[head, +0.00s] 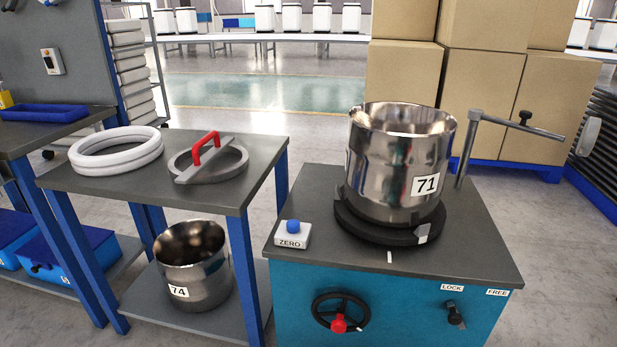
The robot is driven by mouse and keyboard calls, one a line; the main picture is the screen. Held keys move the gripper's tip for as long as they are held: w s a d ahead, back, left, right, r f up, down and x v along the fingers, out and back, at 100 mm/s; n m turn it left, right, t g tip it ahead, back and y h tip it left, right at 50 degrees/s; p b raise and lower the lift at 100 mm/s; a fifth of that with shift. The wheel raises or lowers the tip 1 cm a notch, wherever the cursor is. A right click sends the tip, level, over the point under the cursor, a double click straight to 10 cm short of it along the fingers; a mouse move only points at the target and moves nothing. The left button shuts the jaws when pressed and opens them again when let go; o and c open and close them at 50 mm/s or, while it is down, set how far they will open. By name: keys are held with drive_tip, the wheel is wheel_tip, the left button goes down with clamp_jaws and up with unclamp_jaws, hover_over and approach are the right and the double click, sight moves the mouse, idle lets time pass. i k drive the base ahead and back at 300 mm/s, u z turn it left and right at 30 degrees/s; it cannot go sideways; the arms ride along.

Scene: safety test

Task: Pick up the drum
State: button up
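A shiny metal drum labelled 71 (385,168) stands upright on a round black turntable (372,232) on top of a teal cabinet (390,300). Its open top faces up. A second metal drum labelled 74 (205,270), also open at the top, stands on the lower shelf of the blue-legged table at the left. My gripper does not show in the head view.
A grey post with a side arm (500,122) rises close right of drum 71. A ZERO button box (292,238) sits on the cabinet, with a handwheel (340,312) on its front. White rings (115,150) and a red-handled lid (222,163) lie on the left table (130,185). Cardboard boxes (480,80) stand behind.

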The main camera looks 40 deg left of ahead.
sight(398, 153)
drive_tip(key=u, duration=0.8)
drive_tip(key=i, duration=0.35)
